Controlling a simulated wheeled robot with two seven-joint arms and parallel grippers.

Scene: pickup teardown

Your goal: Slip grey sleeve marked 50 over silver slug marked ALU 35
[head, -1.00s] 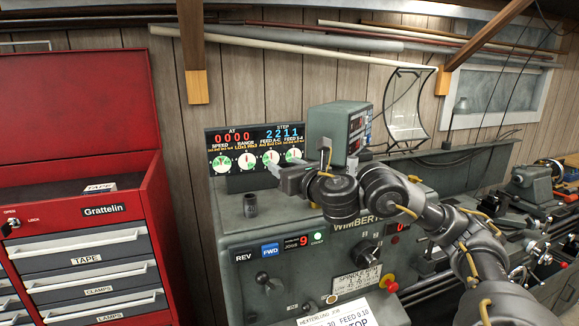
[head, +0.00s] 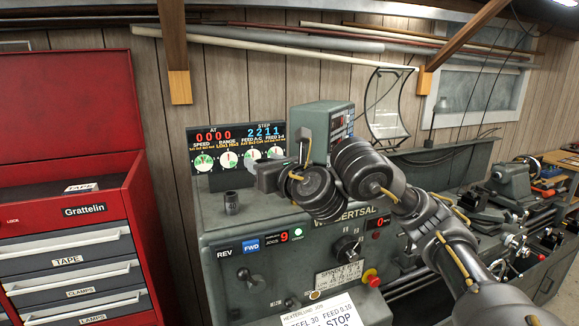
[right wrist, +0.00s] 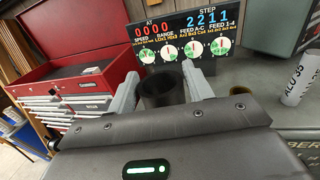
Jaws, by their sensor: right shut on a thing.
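My right gripper (right wrist: 162,78) is shut on a dark grey hollow sleeve (right wrist: 161,99), seen in the right wrist view with its open end up between the pale fingers. A silver slug (right wrist: 300,80) marked ALU 35 stands at the right of the right wrist view, apart from the held sleeve. The slug is hidden in the head view. My right gripper shows edge-on in the head view (head: 266,177), above the lathe's top. My left gripper is not in view.
Another dark sleeve (head: 232,203), apparently marked 40, stands on the lathe headstock (head: 215,222), left of my gripper. A display panel (head: 235,147) and a grey box (head: 322,130) stand behind. A red tool chest (head: 140,215) is at the left.

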